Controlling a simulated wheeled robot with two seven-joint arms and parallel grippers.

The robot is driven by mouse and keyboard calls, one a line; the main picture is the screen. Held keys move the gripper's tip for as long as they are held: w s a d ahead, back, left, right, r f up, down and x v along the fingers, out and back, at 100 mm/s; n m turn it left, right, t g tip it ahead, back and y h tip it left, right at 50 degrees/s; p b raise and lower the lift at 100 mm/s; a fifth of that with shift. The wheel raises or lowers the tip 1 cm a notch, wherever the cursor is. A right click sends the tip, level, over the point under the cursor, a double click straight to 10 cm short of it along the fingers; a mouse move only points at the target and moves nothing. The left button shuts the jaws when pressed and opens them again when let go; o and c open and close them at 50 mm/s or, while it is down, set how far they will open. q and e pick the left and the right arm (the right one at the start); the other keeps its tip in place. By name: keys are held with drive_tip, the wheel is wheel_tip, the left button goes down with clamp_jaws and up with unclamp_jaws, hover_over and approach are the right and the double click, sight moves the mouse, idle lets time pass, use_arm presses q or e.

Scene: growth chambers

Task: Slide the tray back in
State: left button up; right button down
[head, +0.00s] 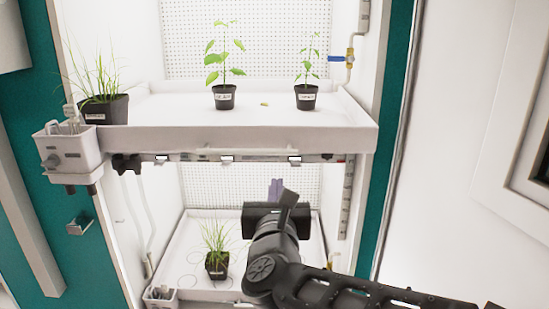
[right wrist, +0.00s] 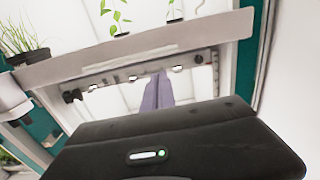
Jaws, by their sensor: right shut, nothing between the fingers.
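The white upper tray (head: 240,138) sticks out past the front of the upper chamber. It carries a grassy pot (head: 104,108) at left and two leafy seedlings in black pots (head: 223,97) (head: 306,96). Its front wall (right wrist: 140,58) also crosses the right wrist view. My right gripper (head: 276,188) is shut and empty, below the tray's front wall and apart from it in the picture. In the right wrist view its purple-grey fingers (right wrist: 157,92) point up toward the rail under the tray. My left gripper is not in view.
A white box with fittings (head: 68,150) sits at the upper tray's left front corner. A strip with lights (head: 228,159) runs under the tray. White panelling stands at right.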

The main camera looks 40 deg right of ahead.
drive_tip(key=shift+w+f, duration=0.1)
drive_tip(key=p+x, duration=0.3)
drive_tip(key=x, duration=1.1)
drive_tip(key=shift+w+d+f, duration=0.1)
drive_tip(key=shift+w+d, duration=0.05)
